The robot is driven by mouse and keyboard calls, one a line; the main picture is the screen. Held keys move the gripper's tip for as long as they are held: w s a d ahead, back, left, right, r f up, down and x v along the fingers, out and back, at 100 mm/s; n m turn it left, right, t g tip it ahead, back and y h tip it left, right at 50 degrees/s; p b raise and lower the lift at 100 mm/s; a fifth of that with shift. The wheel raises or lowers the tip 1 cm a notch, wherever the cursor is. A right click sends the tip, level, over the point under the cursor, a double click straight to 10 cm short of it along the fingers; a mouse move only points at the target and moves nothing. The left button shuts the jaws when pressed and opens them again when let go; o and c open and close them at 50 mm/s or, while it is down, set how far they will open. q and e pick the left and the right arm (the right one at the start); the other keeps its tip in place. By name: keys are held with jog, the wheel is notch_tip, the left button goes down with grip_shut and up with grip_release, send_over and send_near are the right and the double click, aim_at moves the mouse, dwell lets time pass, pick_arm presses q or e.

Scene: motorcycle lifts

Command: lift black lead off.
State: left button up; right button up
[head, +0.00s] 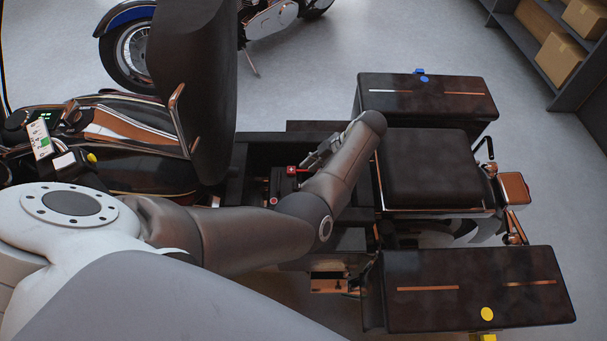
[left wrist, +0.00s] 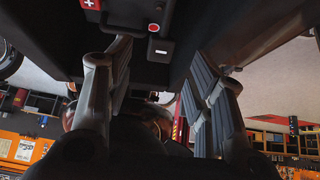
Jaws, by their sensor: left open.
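A dark battery-like box (head: 280,186) sits in the open bay of the motorcycle, with a red piece (head: 292,170) on top and a small red round mark (head: 273,201) at its near side. In the left wrist view a red label with a white cross (left wrist: 92,4) and a red round mark (left wrist: 153,27) show on dark parts. I cannot pick out the black lead clearly against the dark bay. My left gripper (head: 315,158) is beside the box, just right of the red piece. Its fingers (left wrist: 158,52) are spread in the left wrist view, with nothing visibly held. My right gripper is not in view.
The raised seat (head: 192,80) stands left of the bay. A rear seat (head: 432,167) and two side cases, far (head: 427,100) and near (head: 470,285), lie right. Another motorcycle (head: 130,50) stands behind, and shelves with boxes (head: 560,60) at the back right.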

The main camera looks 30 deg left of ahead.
pick_arm(q)
jog(key=v, duration=0.6)
jog(key=shift+d+r, duration=0.15)
jog(key=shift+r, duration=0.15)
jog(key=shift+w, duration=0.1)
